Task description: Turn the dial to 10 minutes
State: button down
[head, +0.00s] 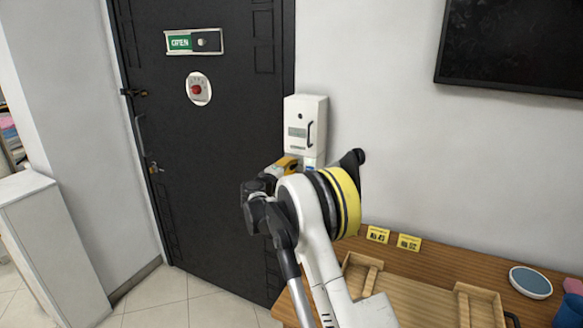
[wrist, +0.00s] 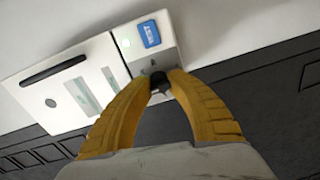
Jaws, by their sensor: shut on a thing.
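A small black dial (wrist: 160,83) sits on the front of a white lower unit (wrist: 146,58) with a blue label (wrist: 151,34). My gripper (wrist: 160,78) has its yellow fingers closed around the dial, one on each side. A small dark mark shows on the unit just above the dial. The scale and the dial's pointer cannot be read. In the head view, the yellow fingers of my gripper (head: 288,164) are at the lower unit, below a white wall box (head: 305,122), and my arm hides the dial.
The black door (head: 215,150) stands left of the box, with an OPEN sign (head: 193,41) and a red knob on a plate (head: 198,89). A wooden table (head: 470,262) with yellow number tags (head: 378,234) and a blue dish (head: 530,281) lies at right. A dark screen (head: 510,45) hangs above.

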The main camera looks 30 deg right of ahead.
jog(key=shift+m, duration=0.3)
dwell(0.4)
jog(key=c, duration=1.2)
grip_release()
jog(key=shift+a, duration=0.1)
jog(key=v, duration=1.2)
jog(key=shift+r, duration=0.15)
